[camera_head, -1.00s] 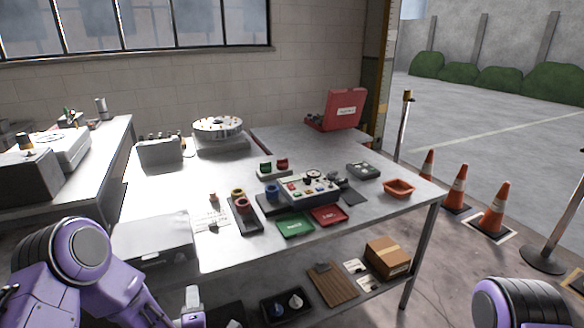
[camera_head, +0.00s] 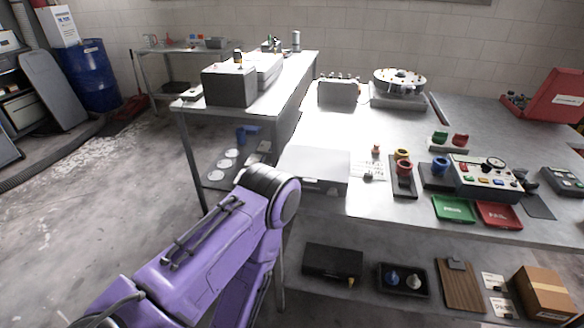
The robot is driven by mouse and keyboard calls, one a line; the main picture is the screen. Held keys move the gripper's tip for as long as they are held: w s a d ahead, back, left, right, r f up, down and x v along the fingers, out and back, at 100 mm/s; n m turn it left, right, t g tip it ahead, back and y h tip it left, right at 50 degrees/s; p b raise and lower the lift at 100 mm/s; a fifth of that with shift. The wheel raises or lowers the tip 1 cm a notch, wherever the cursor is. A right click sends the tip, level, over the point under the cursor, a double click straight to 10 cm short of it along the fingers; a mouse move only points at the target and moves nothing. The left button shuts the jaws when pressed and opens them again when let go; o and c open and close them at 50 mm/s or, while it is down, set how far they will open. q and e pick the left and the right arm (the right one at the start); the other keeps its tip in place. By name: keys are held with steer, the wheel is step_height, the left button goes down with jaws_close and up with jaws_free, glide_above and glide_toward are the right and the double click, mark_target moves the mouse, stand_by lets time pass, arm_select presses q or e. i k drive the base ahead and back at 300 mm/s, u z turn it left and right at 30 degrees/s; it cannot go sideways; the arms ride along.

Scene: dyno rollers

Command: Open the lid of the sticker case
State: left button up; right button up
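A flat pale grey case (camera_head: 315,166) lies on the front left of the worktable with its lid down. I see no readable label on it, so I cannot tell for sure that it is the sticker case. A red case (camera_head: 557,98) with a white label on its raised lid stands open at the far right. A dark flat case (camera_head: 333,262) lies on the lower shelf. My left arm's purple elbow is just in front of the pale case. My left gripper is hidden or out of frame, and my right gripper is out of frame.
The worktable (camera_head: 335,130) also holds a round carousel (camera_head: 399,82), a control box (camera_head: 485,178), a green tray (camera_head: 454,209) and a red tray (camera_head: 498,214). A side bench (camera_head: 295,73) with a dark box (camera_head: 229,85) stands at the left. The floor at left is mostly open.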

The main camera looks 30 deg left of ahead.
mark_target(310, 163)
steer(key=u, duration=1)
steer(key=k, duration=0.5)
steer(key=z, duration=0.8)
steer(key=i, duration=1)
steer(key=u, duration=0.55)
